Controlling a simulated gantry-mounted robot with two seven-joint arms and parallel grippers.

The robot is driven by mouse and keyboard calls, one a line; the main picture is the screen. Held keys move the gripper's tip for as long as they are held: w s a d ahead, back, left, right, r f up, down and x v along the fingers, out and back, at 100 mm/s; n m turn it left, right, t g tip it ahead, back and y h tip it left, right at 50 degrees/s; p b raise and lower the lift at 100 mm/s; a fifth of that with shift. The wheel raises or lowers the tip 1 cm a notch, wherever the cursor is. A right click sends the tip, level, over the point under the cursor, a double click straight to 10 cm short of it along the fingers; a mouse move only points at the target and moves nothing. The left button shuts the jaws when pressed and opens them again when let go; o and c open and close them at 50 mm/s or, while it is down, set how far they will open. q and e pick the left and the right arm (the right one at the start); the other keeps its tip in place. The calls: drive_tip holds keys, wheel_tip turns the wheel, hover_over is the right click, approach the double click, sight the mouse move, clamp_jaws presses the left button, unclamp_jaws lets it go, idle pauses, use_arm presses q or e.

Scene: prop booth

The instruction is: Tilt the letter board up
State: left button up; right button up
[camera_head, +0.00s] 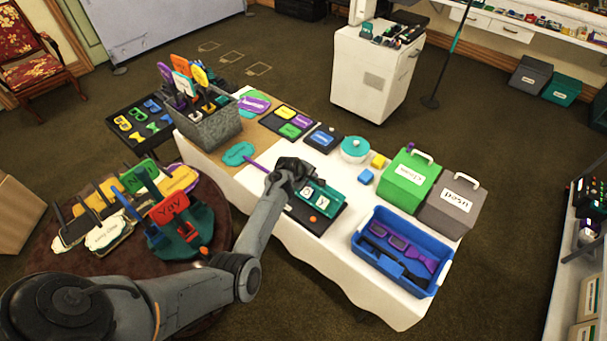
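The letter board is on the white-covered table, with a black base (329,229) and a teal panel (329,198) bearing white letter tiles. The panel looks tilted relative to the base, but its exact angle is hard to judge. My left gripper (303,186) is over the far-left part of the board, close to the panel. Its fingers are mostly hidden by its own dark body, so contact and opening cannot be made out. An orange knob (312,218) shows on the base. My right gripper is out of view.
A blue bin (360,262) with purple and dark props stands to the right. Green (405,182) and grey (452,203) boxes stand behind it. A teal-lidded round pot (355,148), small blocks and a grey prop box (211,133) are also on the table.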

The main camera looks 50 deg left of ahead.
use_arm(q)
drive_tip(key=p+v, duration=0.1)
drive_tip(key=v, duration=0.6)
drive_tip(key=shift+s+r, duration=0.3)
